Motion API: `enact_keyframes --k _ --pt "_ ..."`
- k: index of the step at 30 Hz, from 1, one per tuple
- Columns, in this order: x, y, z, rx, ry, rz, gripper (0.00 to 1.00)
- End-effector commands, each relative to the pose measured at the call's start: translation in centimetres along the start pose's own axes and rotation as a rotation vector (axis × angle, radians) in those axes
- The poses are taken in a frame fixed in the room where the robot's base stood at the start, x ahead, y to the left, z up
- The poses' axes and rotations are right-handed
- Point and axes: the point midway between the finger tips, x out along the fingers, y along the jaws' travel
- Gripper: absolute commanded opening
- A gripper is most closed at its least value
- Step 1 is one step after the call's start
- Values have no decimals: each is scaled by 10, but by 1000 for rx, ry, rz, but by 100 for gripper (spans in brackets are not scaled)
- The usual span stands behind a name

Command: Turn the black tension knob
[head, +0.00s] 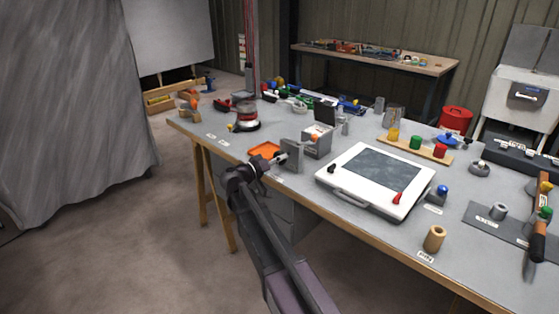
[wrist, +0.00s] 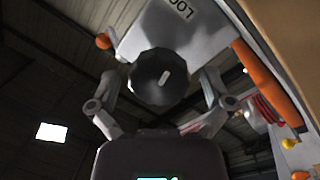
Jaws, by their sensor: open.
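The black tension knob (wrist: 160,77) shows in the middle of the wrist view, round with ridged edges and a short pale mark on its face. It sits on a grey upright plate (wrist: 195,30) with partly cut-off lettering. My gripper (wrist: 159,84) is open, with one finger on each side of the knob; gaps show between fingers and knob. In the head view my gripper (head: 273,162) is at the near table edge, beside the grey upright plate (head: 292,155). I cannot make out the knob in the head view.
A white-framed panel (head: 338,190) with a dark screen lies to the right.

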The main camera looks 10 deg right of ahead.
Motion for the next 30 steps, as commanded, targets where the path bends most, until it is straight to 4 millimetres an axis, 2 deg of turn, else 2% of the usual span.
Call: enact_keyframes --k 7,8,15,30 --pt "0 0 0 0 0 0 100" --pt "0 0 0 0 0 0 97" --pt "0 0 0 0 0 -1 26" --pt "1 0 0 -64 7 5 25"
